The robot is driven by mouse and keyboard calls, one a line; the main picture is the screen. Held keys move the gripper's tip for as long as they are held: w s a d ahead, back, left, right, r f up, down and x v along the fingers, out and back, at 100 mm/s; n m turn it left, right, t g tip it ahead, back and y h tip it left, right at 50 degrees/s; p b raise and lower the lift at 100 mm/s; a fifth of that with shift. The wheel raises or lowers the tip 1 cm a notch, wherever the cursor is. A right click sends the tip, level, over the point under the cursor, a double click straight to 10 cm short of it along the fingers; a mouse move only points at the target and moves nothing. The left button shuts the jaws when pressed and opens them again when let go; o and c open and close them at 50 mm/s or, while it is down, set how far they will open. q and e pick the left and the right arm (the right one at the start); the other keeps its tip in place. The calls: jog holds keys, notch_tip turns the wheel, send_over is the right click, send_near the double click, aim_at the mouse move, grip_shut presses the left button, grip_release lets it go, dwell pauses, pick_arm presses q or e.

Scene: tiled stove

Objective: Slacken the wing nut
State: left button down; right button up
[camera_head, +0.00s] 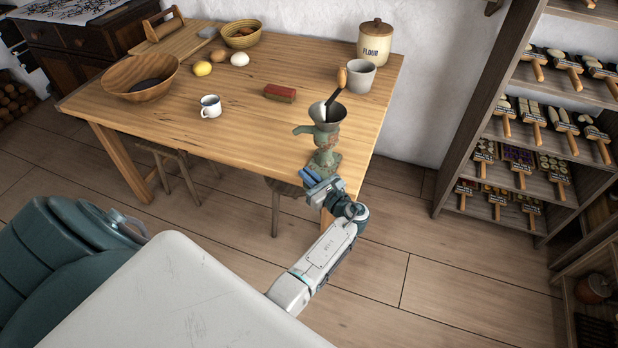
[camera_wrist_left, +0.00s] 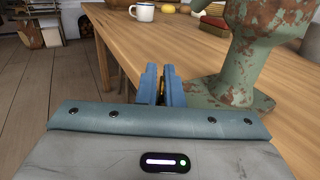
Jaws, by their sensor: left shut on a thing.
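A green, rust-worn hand mill (camera_head: 325,135) with a funnel top and a wooden-knobbed crank (camera_head: 342,78) stands upright at the table's front right corner. Its flared foot also shows close up in the left wrist view (camera_wrist_left: 262,50). My left gripper (camera_head: 310,178) is at the table edge, just left of and in front of the foot. Its blue fingers are shut on a small dark piece, the wing nut (camera_wrist_left: 161,92), of which only a sliver shows between them. The fingers hide the rest. My right gripper is in neither view.
The wooden table (camera_head: 235,110) holds a white mug (camera_head: 210,106), a red box (camera_head: 280,93), a grey cup (camera_head: 360,76), a flour crock (camera_head: 375,43) and a wooden bowl (camera_head: 142,82). Stools (camera_head: 172,160) stand beneath. A shelf (camera_head: 470,140) is at right; floor between is clear.

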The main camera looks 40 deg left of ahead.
pick_arm(q)
jog(key=shift+s+f+n+g, duration=0.1)
jog(key=shift+f+n+g, duration=0.15)
jog(key=shift+g, duration=0.25)
jog(key=c, duration=1.6)
grip_release()
jog(key=shift+r, duration=0.1)
